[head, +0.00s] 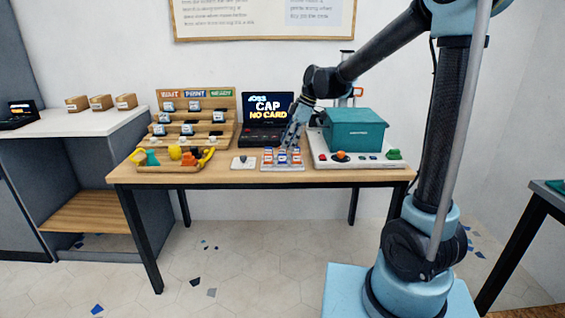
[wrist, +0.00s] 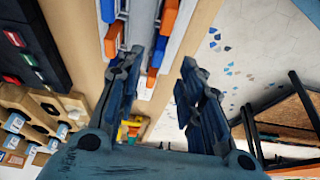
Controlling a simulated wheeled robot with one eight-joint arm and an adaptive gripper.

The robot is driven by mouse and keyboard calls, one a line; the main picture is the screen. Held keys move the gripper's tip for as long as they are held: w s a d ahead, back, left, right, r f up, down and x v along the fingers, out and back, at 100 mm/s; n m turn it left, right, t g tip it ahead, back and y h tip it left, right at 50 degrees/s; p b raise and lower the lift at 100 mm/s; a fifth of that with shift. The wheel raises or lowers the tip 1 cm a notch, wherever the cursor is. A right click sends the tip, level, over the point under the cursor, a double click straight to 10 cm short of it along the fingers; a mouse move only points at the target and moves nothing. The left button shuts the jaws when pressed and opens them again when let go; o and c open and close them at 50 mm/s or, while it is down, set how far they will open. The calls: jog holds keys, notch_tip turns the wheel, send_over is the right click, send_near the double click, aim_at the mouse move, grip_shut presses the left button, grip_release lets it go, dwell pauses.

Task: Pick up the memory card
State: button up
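Several small orange, blue and white cards (head: 282,155) stand in a pale tray (head: 283,168) at the front middle of the table. I cannot tell which one is the memory card. My gripper (head: 290,144) hangs just above the tray's back side, pointing down. In the wrist view my gripper (wrist: 160,66) has its two fingers spread apart with nothing between them. Orange and blue cards (wrist: 168,20) show in their slots beyond the fingertips, near the left finger. The fingers hide part of the tray.
A screen reading "CAP NO CARD" (head: 267,112) stands behind the tray. A teal box (head: 354,131) stands on a white base at right. A small white pad (head: 243,164) lies left of the card tray.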

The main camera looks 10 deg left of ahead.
aim_at(283, 154)
jog(key=shift+w+x, duration=0.2)
jog(key=shift+x, duration=2.45)
grip_shut()
